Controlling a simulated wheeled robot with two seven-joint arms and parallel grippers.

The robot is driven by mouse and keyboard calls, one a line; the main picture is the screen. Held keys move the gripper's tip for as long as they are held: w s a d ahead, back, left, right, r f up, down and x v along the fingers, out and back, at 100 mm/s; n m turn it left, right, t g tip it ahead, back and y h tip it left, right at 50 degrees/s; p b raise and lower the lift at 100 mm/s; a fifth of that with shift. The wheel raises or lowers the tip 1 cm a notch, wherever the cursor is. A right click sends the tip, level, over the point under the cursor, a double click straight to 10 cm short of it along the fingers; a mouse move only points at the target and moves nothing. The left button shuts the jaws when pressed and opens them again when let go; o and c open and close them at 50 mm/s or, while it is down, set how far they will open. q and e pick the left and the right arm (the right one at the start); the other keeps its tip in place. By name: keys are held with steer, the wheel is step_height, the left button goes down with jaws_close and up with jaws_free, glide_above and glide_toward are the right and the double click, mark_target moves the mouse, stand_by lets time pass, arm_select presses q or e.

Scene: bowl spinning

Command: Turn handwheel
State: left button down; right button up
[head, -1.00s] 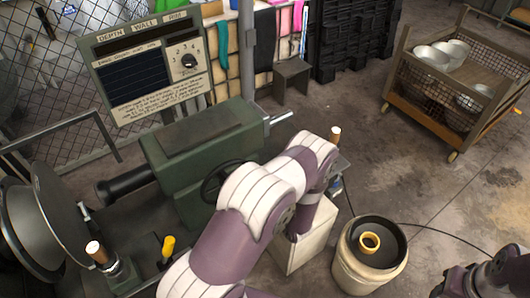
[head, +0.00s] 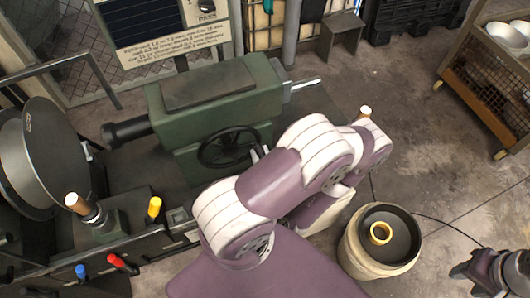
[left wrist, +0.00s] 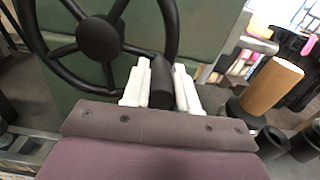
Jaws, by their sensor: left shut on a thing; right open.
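A black spoked handwheel (head: 228,147) is mounted on the front of a green machine housing (head: 215,95). In the left wrist view the handwheel (left wrist: 98,38) fills the upper left, and a dark handle (left wrist: 162,85) stands at its lower right rim. My left gripper (left wrist: 160,88) has its white fingers on both sides of this handle and is shut on it. In the head view my left gripper (head: 259,153) is at the wheel's right side, partly hidden by my arm. My right gripper (head: 456,280) is open at the lower right, far from the wheel.
A wooden-topped lever (head: 365,112) stands right of the housing. A bucket with a yellow ring (head: 380,233) stands on the floor at right. Yellow, blue and red levers (head: 122,264) line the machine's front left. A bowl cart (head: 490,90) is at the upper right.

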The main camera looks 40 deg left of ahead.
arm_select(q)
steer(key=shift+f, duration=0.15)
arm_select(e)
steer(key=shift+f, duration=0.15)
arm_select(q)
steer(key=c, duration=0.9)
jaws_free()
arm_select(e)
steer(key=shift+w, duration=0.1)
arm_select(q)
steer(key=shift+s, duration=0.1)
